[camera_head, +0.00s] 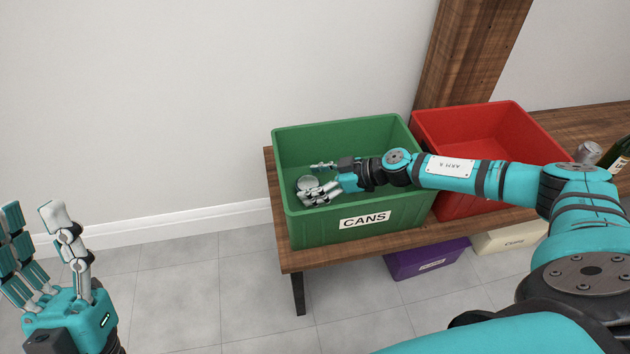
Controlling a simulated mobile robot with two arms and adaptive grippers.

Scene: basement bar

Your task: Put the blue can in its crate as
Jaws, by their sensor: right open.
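The green crate (300,228), labelled CANS, stands on a wooden table. My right gripper (315,181) reaches down inside it, with its fingers spread open. A round, pale silver can end (307,183) shows at the fingers, inside the crate. Its side is hidden, so I cannot tell whether it is the blue can or whether the fingers touch it. My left gripper (33,216) is open and empty at the far left, over the floor and away from the table.
A red crate (450,128) stands to the right of the green one. A silver-topped can (588,152) and a dark bottle (616,152) stand at the right. A purple crate (428,261) and a cream crate (512,237) sit below the table. The left floor is clear.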

